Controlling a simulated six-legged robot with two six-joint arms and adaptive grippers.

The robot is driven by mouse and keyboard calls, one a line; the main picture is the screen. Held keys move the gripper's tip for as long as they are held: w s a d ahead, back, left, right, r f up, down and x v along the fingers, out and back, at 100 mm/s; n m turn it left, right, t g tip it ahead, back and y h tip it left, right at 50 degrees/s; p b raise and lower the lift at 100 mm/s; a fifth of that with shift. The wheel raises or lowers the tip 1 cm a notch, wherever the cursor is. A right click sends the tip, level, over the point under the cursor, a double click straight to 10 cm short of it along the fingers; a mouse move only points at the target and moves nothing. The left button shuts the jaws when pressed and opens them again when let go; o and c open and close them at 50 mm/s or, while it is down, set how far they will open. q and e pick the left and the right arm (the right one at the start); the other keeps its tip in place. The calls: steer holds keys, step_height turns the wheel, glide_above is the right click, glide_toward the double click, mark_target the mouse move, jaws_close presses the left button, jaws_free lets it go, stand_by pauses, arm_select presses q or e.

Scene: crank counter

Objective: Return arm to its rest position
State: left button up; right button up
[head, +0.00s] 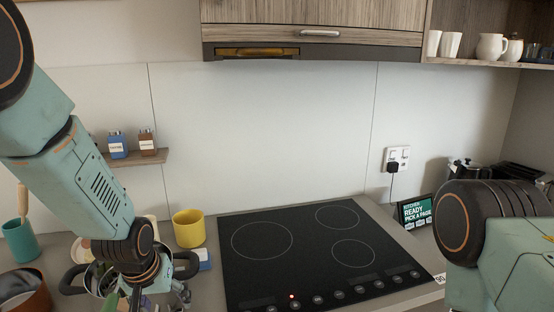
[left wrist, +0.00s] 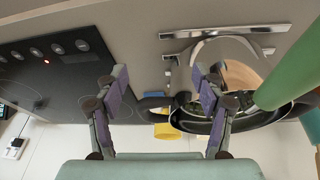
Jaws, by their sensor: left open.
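My left gripper (head: 158,290) points down at the lower left of the head view, in front of a pot with dark handles (head: 72,280). In the left wrist view its two fingers (left wrist: 160,84) stand wide apart, with nothing between them held. My left arm reaches down from the upper left. Only a link of my right arm shows at the lower right; its gripper is out of view.
A black hob (head: 300,250) with one red light fills the middle of the counter. A yellow cup (head: 188,228) stands left of it, a tablet (head: 415,211) right of it. A teal cup (head: 20,240) and brown pot (head: 22,290) stand far left. A small shelf (head: 140,158) holds two jars.

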arm_select(q)
steer(key=s+f+m+g+b, duration=0.1)
steer(key=s+f+g+b, duration=0.2)
steer(key=s+f+b, duration=1.3)
steer(key=s+f, duration=1.6)
steer(key=f, duration=0.2)
steer(key=shift+s+f, duration=0.35)
